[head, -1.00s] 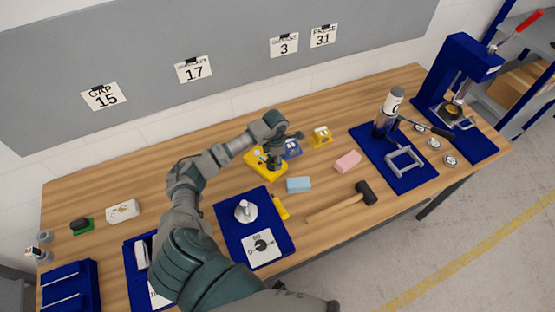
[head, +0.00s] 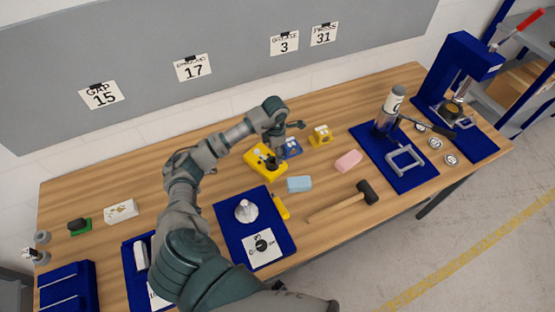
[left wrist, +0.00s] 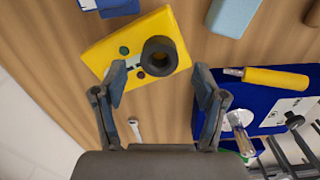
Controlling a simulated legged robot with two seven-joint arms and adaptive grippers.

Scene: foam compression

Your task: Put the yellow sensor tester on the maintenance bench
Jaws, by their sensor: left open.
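The yellow sensor tester (head: 256,165) is a flat yellow box with a dark round upright part, lying on the wooden bench (head: 110,185) near its middle. In the left wrist view the tester (left wrist: 100,55) fills the upper left, with a dark cylinder and a small pale window on its face. My left gripper (head: 287,138) hovers above and just beside the tester. In the left wrist view its fingers (left wrist: 162,84) are spread and empty; one overlaps the tester's edge in the picture, the other lies right of it. My right gripper is not in view.
A light-blue block (head: 299,184), pink block (head: 348,161) and mallet (head: 345,201) lie nearby. A blue mat (head: 280,236) holds parts in front. Bare wood lies left of the tester.

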